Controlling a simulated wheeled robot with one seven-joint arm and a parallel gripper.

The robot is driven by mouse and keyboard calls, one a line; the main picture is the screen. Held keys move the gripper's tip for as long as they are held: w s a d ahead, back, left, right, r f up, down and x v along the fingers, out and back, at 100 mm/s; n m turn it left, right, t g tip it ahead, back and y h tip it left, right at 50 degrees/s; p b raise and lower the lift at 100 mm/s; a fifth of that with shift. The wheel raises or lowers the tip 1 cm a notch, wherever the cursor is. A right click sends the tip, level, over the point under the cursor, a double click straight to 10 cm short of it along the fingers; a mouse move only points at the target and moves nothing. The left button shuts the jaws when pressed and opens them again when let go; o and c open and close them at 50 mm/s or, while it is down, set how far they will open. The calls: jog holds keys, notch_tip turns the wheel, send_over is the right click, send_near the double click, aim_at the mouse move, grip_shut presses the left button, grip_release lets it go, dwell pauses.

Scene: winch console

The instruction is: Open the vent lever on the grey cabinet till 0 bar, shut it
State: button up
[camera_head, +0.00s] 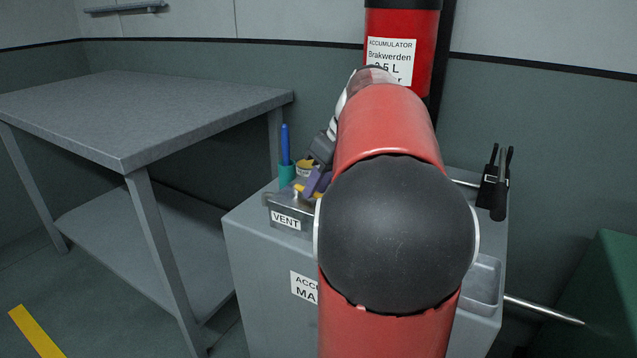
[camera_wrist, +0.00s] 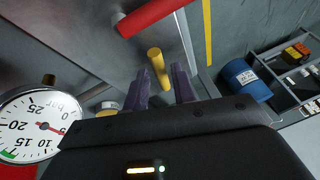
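The grey cabinet (camera_head: 255,240) stands ahead, with a VENT label (camera_head: 286,220) on a box at its top left. The yellow vent lever (camera_wrist: 158,66) shows between my gripper's two purple fingers (camera_wrist: 162,88) in the wrist view. The fingers are apart, with a gap on each side of the lever. In the head view my gripper (camera_head: 317,183) is just above the VENT label, and the lever is mostly hidden. The pressure gauge (camera_wrist: 40,122) shows at left in the wrist view; its red needle appears to point near 5 bar, clear of 0.
A teal cup (camera_head: 287,174) with a blue pen stands beside the vent box. A red bar (camera_wrist: 150,15) lies beyond the lever. A red accumulator (camera_head: 400,20) stands behind. Black-handled levers (camera_head: 497,185) are at right. A grey table (camera_head: 140,110) stands left. My arm hides the cabinet's middle.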

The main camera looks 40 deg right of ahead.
jog(key=shift+o, duration=0.6)
jog(key=p+v, duration=0.1)
jog(key=v, duration=0.7)
jog(key=shift+f, duration=0.15)
